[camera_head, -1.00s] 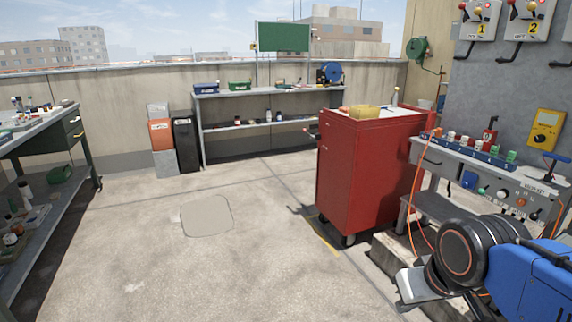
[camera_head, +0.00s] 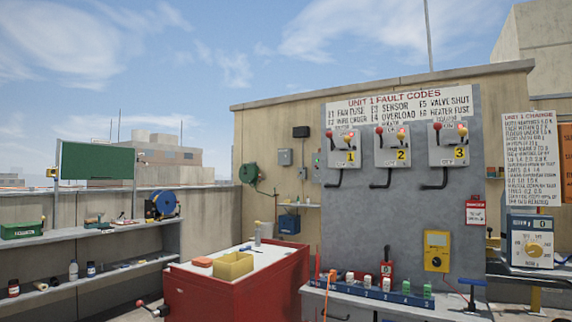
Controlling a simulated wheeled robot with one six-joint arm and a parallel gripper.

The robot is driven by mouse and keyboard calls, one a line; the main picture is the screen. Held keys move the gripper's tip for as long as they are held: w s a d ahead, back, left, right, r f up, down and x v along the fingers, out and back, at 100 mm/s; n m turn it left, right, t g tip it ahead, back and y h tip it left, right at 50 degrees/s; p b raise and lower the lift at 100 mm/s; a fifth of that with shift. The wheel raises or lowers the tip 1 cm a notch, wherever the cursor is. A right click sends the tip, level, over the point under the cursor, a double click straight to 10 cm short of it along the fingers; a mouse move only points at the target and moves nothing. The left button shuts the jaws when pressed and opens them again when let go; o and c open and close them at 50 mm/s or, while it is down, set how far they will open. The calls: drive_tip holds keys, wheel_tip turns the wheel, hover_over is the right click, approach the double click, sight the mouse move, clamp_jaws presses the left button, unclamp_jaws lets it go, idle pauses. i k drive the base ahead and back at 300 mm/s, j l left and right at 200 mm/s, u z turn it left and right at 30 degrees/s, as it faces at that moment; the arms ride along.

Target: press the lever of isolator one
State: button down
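Isolator one (camera_head: 342,163) is a light grey box marked with a yellow "1", the leftmost of three alike on a grey panel. A red-knobbed lever (camera_head: 329,134) stands at its upper left, and a red and yellow part (camera_head: 348,138) is beside it. A black bent bar (camera_head: 334,180) hangs below the box. Isolator two (camera_head: 393,160) and isolator three (camera_head: 448,159) are to its right, with the same parts. My gripper is not in view now.
A red cabinet (camera_head: 215,298) with a yellow bin (camera_head: 233,266) stands at the lower left of the panel. A fault code sign (camera_head: 398,107) is above the isolators.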

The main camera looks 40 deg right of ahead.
sight(329, 134)
drive_tip(key=i+j+z, duration=0.1)
drive_tip(key=i+z, duration=0.15)
drive_tip(key=i, duration=0.15)
drive_tip(key=i+j+z, duration=0.5)
drive_tip(key=i, duration=0.2)
drive_tip(key=l, duration=0.1)
